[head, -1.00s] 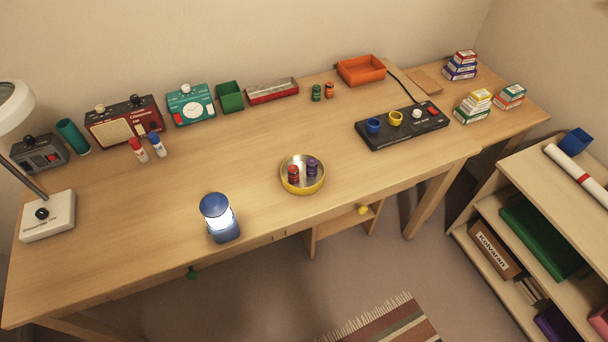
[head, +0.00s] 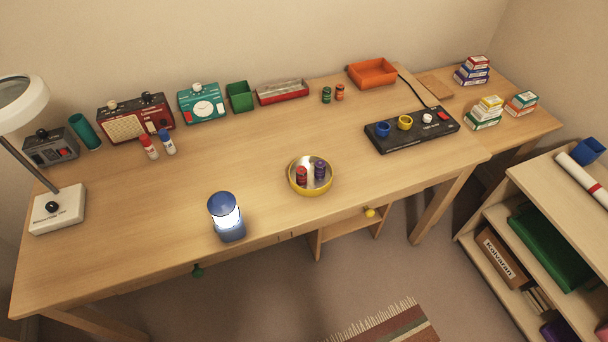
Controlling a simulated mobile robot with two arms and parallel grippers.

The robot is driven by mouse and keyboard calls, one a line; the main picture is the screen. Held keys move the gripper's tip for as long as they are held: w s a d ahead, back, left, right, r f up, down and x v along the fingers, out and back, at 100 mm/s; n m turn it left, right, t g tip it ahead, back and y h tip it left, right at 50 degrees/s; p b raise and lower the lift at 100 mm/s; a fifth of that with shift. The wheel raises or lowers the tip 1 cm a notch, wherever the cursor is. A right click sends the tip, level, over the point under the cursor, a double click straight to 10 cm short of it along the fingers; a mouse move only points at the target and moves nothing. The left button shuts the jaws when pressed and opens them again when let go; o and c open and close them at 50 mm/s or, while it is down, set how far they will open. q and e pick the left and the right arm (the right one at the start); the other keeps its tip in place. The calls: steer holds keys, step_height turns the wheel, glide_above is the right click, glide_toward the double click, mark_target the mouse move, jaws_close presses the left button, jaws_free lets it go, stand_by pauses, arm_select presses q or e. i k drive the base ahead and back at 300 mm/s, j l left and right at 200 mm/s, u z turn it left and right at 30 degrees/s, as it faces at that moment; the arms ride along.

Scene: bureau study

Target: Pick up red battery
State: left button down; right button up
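A red battery (head: 301,175) stands upright in a round yellow-rimmed dish (head: 311,191) near the front middle of the desk. A purple battery (head: 320,170) stands beside it in the same dish, to its right. Farther back stand a small green battery-like cylinder (head: 326,95) and an orange one (head: 339,92). A red-and-white tube (head: 149,147) and a blue-and-white tube (head: 167,141) stand at the left, before the red radio. Neither of my grippers shows in the head view.
A lit blue lantern (head: 227,219) stands left of the dish near the desk's front edge. A black charger-like panel (head: 411,129) with blue and yellow cups lies to the right. A lamp (head: 57,208) stands far left. The desk (head: 240,160) between is clear.

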mark_target(301, 171)
steer(key=i+l, duration=0.25)
steer(key=l, duration=0.15)
steer(key=i+l, duration=0.25)
steer(key=l, duration=0.15)
steer(key=i+l+u, duration=0.15)
steer(key=u, duration=0.3)
steer(key=l+u, duration=0.5)
steer(key=i+l+u, duration=0.1)
steer(key=l+u, duration=0.15)
steer(key=u, duration=0.2)
